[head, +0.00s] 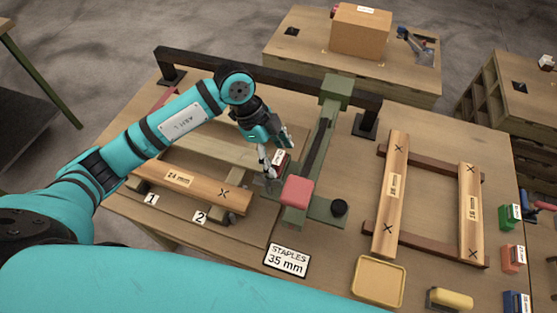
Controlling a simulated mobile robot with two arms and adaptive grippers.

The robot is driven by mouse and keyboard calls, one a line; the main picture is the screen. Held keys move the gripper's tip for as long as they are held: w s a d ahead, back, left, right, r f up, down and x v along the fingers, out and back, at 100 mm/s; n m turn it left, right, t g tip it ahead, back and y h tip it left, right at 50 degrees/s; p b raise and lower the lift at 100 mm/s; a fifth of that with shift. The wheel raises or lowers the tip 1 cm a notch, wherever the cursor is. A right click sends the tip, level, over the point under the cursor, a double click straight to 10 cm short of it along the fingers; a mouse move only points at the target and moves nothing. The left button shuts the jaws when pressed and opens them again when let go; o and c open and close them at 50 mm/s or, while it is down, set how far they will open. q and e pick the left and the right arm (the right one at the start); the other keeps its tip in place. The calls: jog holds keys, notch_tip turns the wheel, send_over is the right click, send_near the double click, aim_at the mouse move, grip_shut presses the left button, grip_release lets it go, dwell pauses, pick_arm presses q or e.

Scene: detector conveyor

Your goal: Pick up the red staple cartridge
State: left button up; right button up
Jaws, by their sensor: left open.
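An orange-red cartridge (512,258) with a white label stands at the right edge of the table, well away from the gripper. My right gripper is not in view.
A pink-red pad (297,190) sits on the machine just below the gripper. Wooden boards (190,186) lie left; a wooden frame (390,195) lies right. A sign (287,259) and yellow tray (378,281) are in front. Green (510,213) and blue (515,302) cartridges stand at right.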

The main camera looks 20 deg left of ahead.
pick_arm(q)
jog(key=shift+f, duration=0.15)
jog(key=c, duration=1.3)
